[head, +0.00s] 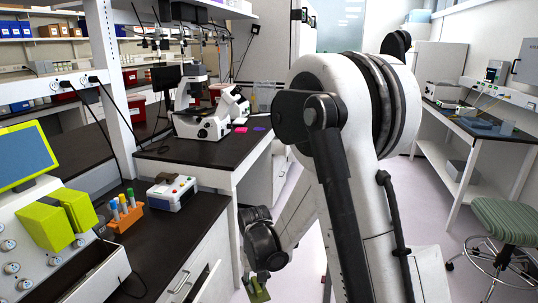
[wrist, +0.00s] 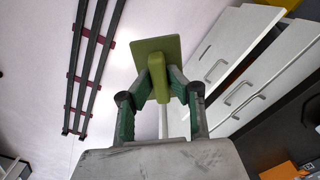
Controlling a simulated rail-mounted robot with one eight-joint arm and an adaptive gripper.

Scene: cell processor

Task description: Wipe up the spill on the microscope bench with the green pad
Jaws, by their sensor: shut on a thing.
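My gripper (wrist: 160,80) is shut on the handle of the green pad (wrist: 176,48) in the wrist view; its flat square plate sticks out beyond the fingers. In the head view the green pad (head: 259,292) shows at the bottom, below my wrist, in the open space right of the drawers and lower than the bench tops. The microscope bench (head: 180,152) has a dark top and carries a white microscope (head: 204,122). A flat pink patch (head: 241,129) and a small purple patch (head: 259,128) lie right of the microscope; I cannot tell whether either is the spill.
A nearer dark counter holds an orange tube rack (head: 126,216), a white device (head: 171,193) and a machine with a green-framed screen (head: 24,156). A drawer (head: 205,283) stands open below it. A green stool (head: 506,220) stands at right. The floor between is clear.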

